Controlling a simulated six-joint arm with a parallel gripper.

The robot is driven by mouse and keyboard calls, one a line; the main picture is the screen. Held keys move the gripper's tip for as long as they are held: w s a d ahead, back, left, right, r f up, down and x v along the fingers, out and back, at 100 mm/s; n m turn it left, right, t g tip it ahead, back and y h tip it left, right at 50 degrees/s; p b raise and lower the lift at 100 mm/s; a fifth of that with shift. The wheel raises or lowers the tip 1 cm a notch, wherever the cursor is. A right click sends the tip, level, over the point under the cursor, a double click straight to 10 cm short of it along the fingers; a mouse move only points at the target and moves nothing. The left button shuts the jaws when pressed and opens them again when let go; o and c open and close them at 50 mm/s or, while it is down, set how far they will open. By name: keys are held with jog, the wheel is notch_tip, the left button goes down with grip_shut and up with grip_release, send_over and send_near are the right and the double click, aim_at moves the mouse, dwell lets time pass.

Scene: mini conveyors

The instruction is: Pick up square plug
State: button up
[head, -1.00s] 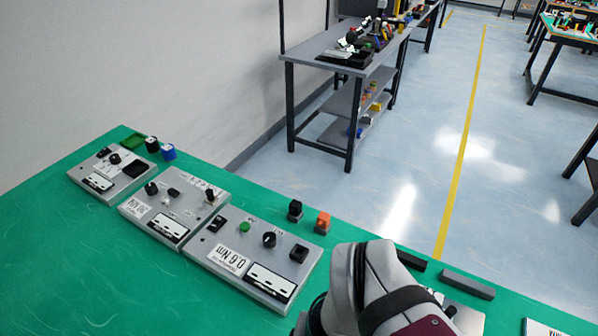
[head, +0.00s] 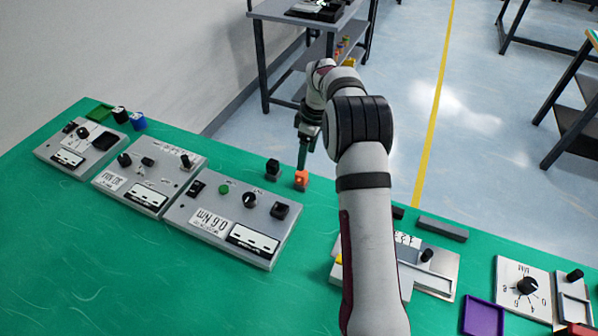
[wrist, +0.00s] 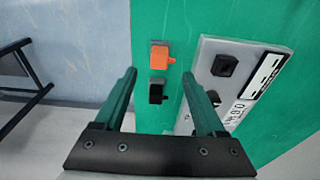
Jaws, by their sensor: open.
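Two small blocky plugs stand on the green table near its far edge: an orange one (head: 301,179) and a black one (head: 272,168), each on a grey base. I cannot tell for certain which is the square plug. In the wrist view the orange plug (wrist: 160,58) lies just beyond the fingertips and the black plug (wrist: 156,94) appears between the fingers. My gripper (wrist: 160,75) is open with nothing held. In the head view my gripper (head: 303,160) points down above the orange plug; its exact height is hard to tell.
A grey panel (head: 240,222) with knobs and a square black socket (head: 280,211) lies close to the plugs; two more panels are further left. Dark bars (head: 442,228) and other panels lie to the right. The table's front left is clear.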

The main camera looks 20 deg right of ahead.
aim_at(302, 174)
jog(key=f, duration=0.6)
jog(key=w+a+f, duration=0.1)
jog(key=f, duration=0.2)
grip_shut()
